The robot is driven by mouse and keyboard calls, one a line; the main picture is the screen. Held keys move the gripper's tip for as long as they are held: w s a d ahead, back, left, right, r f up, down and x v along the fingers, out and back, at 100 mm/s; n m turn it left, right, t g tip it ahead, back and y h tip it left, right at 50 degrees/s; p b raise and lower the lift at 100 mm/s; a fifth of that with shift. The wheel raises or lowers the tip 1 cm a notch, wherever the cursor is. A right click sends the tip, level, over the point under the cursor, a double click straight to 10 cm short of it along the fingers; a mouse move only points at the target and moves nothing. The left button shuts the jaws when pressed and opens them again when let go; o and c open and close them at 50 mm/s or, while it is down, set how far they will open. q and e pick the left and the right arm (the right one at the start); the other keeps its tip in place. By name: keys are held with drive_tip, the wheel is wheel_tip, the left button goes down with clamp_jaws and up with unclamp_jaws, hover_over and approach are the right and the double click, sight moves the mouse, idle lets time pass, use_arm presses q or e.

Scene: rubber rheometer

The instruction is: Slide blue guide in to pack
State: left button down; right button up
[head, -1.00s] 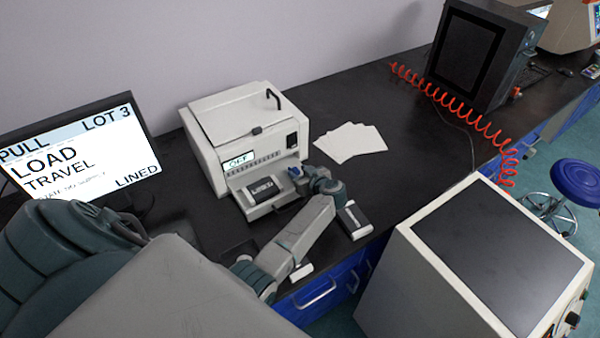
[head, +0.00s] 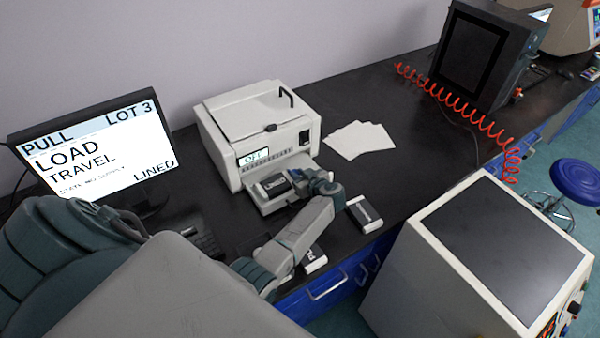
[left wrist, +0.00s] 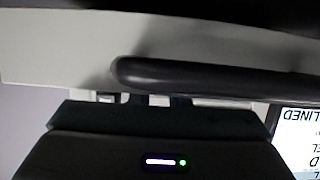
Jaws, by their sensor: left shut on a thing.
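The white machine (head: 262,135) stands on the black bench with its front tray (head: 258,203) out. A dark pack (head: 272,186) with a white label lies in the tray. My left gripper (head: 299,177) is at the right side of the tray, close to the pack, and is shut. A small blue bit at its tips appears to be the blue guide, mostly hidden by the gripper; whether it touches the pack cannot be told. The left wrist view shows a dark bar (left wrist: 210,75) in front of a pale surface, and no clear guide. My right gripper is not in view.
Two other packs lie near the front edge, one (head: 364,213) right of my left arm and one (head: 314,259) beside my forearm. White sheets (head: 358,139) lie right of the machine. A monitor (head: 98,150) stands left. A red coiled hose (head: 465,122) crosses the back right.

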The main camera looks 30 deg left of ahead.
use_arm(q)
drive_tip(key=shift+w, duration=0.4)
drive_tip(key=c, duration=1.4)
unclamp_jaws()
drive_tip(key=shift+w+d, duration=0.35)
drive_tip(key=shift+o, duration=0.2)
drive_tip(key=shift+s+a, duration=0.1)
drive_tip(key=shift+s, duration=0.15)
drive_tip(key=v, duration=0.2)
drive_tip(key=shift+d, duration=0.35)
drive_tip(key=b+v, duration=0.2)
drive_tip(key=v, duration=0.5)
drive_tip(key=shift+s+d, duration=0.1)
drive_tip(key=shift+s+d+r, duration=0.1)
drive_tip(key=shift+d+r, duration=0.2)
drive_tip(key=shift+d, duration=0.05)
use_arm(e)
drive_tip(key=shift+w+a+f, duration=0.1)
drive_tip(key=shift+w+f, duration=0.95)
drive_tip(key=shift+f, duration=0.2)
